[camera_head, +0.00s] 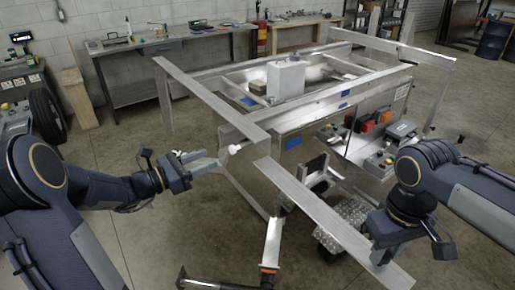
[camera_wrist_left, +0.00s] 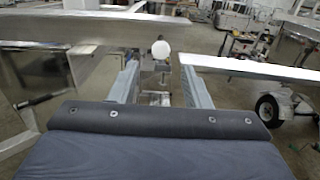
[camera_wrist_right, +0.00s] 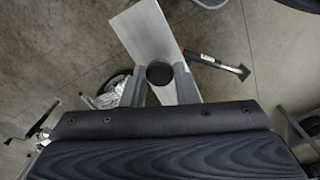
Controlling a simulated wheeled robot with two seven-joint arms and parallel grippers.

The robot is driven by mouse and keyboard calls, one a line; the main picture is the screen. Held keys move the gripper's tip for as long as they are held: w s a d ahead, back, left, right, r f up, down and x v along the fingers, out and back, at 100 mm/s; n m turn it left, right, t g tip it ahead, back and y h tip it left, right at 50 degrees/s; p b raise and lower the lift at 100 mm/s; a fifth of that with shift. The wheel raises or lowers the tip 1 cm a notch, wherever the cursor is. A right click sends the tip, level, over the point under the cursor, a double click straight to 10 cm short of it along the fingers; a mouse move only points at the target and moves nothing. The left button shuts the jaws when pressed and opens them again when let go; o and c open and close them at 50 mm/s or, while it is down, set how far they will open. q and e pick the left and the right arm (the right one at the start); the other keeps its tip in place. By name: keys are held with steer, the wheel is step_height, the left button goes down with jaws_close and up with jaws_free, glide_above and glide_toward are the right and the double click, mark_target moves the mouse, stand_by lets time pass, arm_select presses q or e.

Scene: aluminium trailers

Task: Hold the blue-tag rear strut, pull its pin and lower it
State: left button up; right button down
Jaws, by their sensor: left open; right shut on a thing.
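A pale metal strut (camera_head: 325,208) slopes from the trailer's (camera_head: 320,112) near corner toward the lower right in the head view. My right gripper (camera_wrist_right: 160,88) is at the strut's lower part, its fingers closed around a black round knob (camera_wrist_right: 160,73) in front of the strut's flat face. A white ball-shaped pin knob (camera_head: 234,149) sits at the trailer's near corner. My left gripper (camera_head: 212,159) is open and empty just left of it. In the left wrist view the white knob (camera_wrist_left: 161,49) shows between and beyond the fingers. A blue tag (camera_head: 293,142) marks the trailer side.
Another metal leg with a red band (camera_head: 270,268) stands low at the front, with a dark bar at the floor. A long pale beam (camera_head: 210,97) runs along the trailer's left end. Workbenches (camera_head: 155,70) line the back wall.

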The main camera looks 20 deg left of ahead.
mark_target(230, 149)
arm_select(q)
steer(key=x, duration=0.9)
steer(key=shift+w+d, duration=0.1)
steer(key=shift+d, duration=0.15)
steer(key=shift+c, duration=0.2)
jaws_close()
